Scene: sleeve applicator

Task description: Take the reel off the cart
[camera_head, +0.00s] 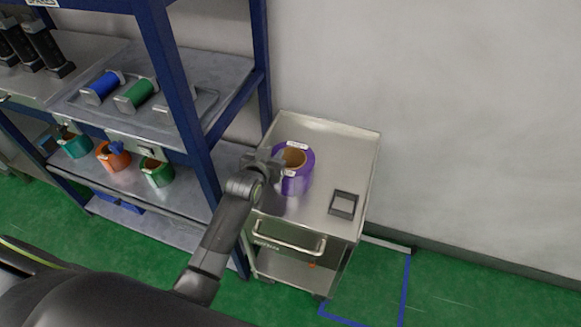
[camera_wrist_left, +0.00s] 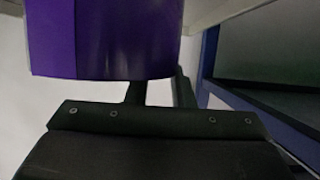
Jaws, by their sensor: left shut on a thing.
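The purple reel (camera_head: 299,178), with a brown core and a white label, is at the left side of the metal cart's top (camera_head: 318,139). My left gripper (camera_head: 276,163) is at the reel's left side and shut on it. In the left wrist view the purple reel (camera_wrist_left: 105,38) fills the upper left, just beyond the dark gripper body (camera_wrist_left: 160,118). I cannot tell whether the reel touches the cart top or is lifted slightly. My right gripper is not in view.
A blue-framed shelf (camera_head: 182,85) stands close left of the cart, holding blue and green rolls above and several reels, one orange (camera_head: 113,155), below. A dark square frame (camera_head: 343,204) lies on the cart's front right. Blue tape marks open green floor at right. A wall stands behind.

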